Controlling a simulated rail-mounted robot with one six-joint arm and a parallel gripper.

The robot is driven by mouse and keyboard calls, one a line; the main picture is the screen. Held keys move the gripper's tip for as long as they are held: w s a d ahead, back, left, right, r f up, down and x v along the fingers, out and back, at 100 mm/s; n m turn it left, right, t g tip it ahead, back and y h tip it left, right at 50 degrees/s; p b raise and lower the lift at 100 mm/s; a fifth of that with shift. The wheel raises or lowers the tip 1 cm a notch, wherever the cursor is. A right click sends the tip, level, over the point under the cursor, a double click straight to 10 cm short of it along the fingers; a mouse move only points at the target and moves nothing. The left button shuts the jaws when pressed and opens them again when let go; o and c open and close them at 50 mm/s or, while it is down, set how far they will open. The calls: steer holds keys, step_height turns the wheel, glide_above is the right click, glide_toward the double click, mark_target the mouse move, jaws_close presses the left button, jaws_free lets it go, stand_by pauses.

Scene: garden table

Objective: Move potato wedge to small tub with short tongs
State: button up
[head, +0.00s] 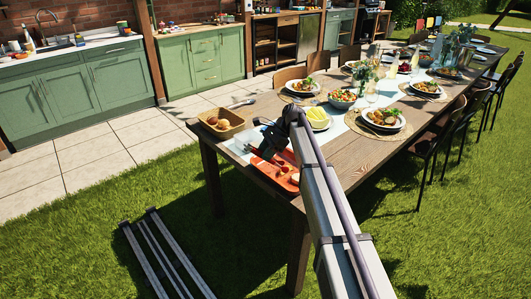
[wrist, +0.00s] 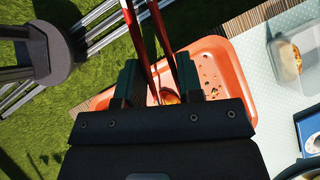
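My gripper (wrist: 158,84) has its two dark green fingers closed around the red short tongs (wrist: 160,40), whose two arms run up out of the wrist view. Below them is the orange tray (wrist: 240,92), with dark crumbs on it. A golden-brown piece, probably the potato wedge (wrist: 170,97), shows between the fingers, partly hidden; I cannot tell whether the tongs touch it. A clear small tub (wrist: 279,40) stands right of the tray with a brownish piece in it. In the head view my gripper (head: 268,153) is over the orange tray (head: 266,169) at the table's near end.
A wooden basket (head: 232,132) of rolls stands at the table's left corner. A plate with yellow food (head: 318,117) and a salad bowl (head: 342,100) stand farther back. A dark blue item (wrist: 307,132) lies near the tub. Grass lies beyond the table edge.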

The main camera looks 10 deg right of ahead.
steer(key=shift+c, duration=0.5)
jaws_close()
step_height(320, 180, up, 12)
steer(key=p, duration=1.2)
